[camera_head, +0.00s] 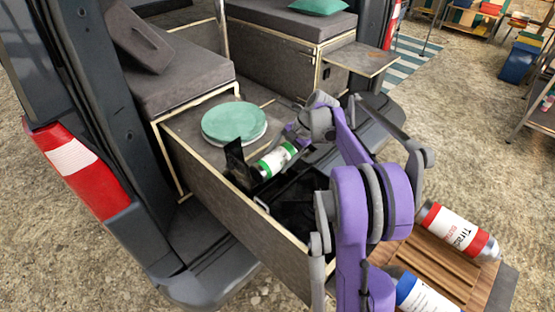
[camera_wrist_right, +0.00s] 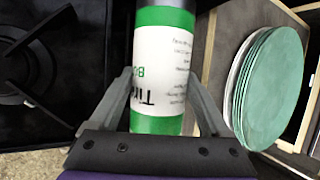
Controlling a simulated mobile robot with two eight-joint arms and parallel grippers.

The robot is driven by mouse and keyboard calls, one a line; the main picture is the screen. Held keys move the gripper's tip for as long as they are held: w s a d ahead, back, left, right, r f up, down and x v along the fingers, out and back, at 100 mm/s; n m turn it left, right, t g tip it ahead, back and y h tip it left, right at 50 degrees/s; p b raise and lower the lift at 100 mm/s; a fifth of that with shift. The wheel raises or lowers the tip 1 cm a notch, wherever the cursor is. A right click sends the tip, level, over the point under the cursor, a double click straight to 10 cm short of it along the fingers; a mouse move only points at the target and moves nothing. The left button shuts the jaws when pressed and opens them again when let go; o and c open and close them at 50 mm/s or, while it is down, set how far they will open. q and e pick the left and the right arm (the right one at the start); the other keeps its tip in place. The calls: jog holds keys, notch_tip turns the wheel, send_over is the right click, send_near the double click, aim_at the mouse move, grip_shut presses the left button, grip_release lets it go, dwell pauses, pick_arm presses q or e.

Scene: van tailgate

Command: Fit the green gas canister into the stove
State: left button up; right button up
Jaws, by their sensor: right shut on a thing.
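The green gas canister (camera_head: 276,160), green with a white label, is held by my right gripper (camera_head: 296,137) above the drawer at the van's tailgate. It is tilted in the head view. In the right wrist view the canister (camera_wrist_right: 164,60) lies between the two fingers of my right gripper (camera_wrist_right: 163,100), which are shut on it. The black stove (camera_head: 296,205) sits in the drawer, partly hidden by my right arm, with a dark upright panel (camera_head: 240,165) at its left. Its burner (camera_wrist_right: 25,65) shows left of the canister in the right wrist view. My left gripper is not in view.
A stack of green plates (camera_head: 234,122) stands behind the canister; it also shows in the right wrist view (camera_wrist_right: 272,90). A red canister (camera_head: 458,232) and a blue canister (camera_head: 420,295) lie on a slatted wooden board (camera_head: 425,262) at the right. The drawer wall (camera_head: 225,195) borders the stove.

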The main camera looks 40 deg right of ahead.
jog(key=shift+w+f, duration=0.3)
jog(key=shift+w, duration=0.05)
jog(key=shift+s+a+f+b, duration=0.2)
jog(key=shift+a+f+b, duration=0.15)
jog(key=shift+a, duration=0.1)
jog(key=shift+a+f+b, duration=0.6)
jog(key=shift+a+f, duration=0.2)
jog(key=shift+f, duration=0.2)
jog(key=shift+a+f+b, duration=0.6)
jog(key=shift+a+f, duration=0.15)
jog(key=shift+f, duration=0.25)
jog(key=shift+s+a+f+b, duration=0.1)
jog(key=shift+a+f+b, duration=0.15)
jog(key=shift+f+b, duration=0.5)
jog(key=shift+s+a+f+b, duration=0.15)
jog(key=shift+f+b, duration=0.25)
jog(key=shift+f, duration=0.6)
grip_shut()
jog(key=shift+w+a+f+b, duration=0.1)
jog(key=shift+a+f+b, duration=0.1)
jog(key=shift+f+b, duration=0.7)
jog(key=shift+f, duration=0.15)
jog(key=o, duration=1.5)
grip_release()
jog(key=shift+o, duration=0.4)
jog(key=p+v, duration=0.1)
jog(key=v, duration=1)
